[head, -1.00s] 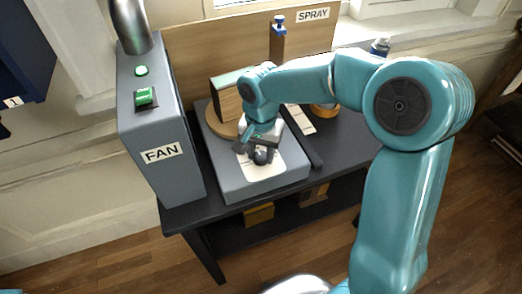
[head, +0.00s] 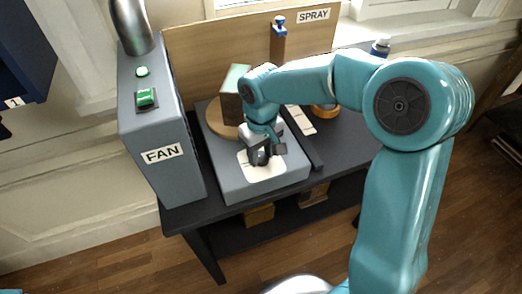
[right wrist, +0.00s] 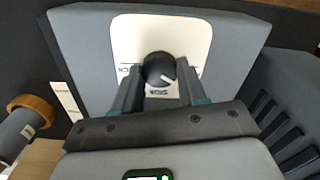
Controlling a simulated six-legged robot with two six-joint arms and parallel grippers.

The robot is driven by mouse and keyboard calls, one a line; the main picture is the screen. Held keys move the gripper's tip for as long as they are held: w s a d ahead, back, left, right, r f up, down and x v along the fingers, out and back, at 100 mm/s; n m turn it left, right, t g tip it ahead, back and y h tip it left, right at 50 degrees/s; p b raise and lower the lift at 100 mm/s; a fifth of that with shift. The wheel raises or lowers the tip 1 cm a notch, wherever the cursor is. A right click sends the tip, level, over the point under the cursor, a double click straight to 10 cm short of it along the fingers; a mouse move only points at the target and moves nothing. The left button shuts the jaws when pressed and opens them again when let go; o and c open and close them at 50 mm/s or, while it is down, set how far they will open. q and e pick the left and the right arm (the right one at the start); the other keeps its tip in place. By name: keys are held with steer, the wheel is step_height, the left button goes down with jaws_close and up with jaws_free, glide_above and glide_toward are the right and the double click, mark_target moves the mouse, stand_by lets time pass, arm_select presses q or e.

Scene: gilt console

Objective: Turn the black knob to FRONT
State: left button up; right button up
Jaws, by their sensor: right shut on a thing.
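The black knob (right wrist: 158,70) sits on a white label plate (right wrist: 187,37) on the sloped front of a grey turntable box (head: 232,182). My right gripper (right wrist: 158,80) is shut on the knob, one finger on each side; the right gripper (head: 264,154) hides most of it in the head view. The knob's white pointer line aims right and slightly down in the right wrist view. The plate's lettering is upside down there and partly hidden by the fingers; I cannot read FRONT. A block (head: 233,97) stands on the round wooden turntable (head: 222,131). My left gripper is out of view.
A tall grey FAN cabinet (head: 160,155) with green buttons stands left of the box. A wooden back panel (head: 205,55) is behind, with a SPRAY label (head: 313,16) and a blue-topped bottle (head: 279,28). The dark table (head: 345,140) has free room on the right.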

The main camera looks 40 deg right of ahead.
mark_target(262, 156)
steer(key=n, duration=0.6)
steer(key=shift+w+r+p, duration=0.1)
steer(key=shift+r+p, duration=0.05)
steer(key=shift+p, duration=0.2)
stand_by(0.4)
steer(key=o, duration=0.8)
steer(key=shift+c, duration=0.2)
steer(key=o, duration=0.3)
steer(key=shift+r, duration=0.15)
step_height(262, 156, up, 16)
steer(key=shift+p, duration=0.4)
steer(key=shift+s, duration=0.2)
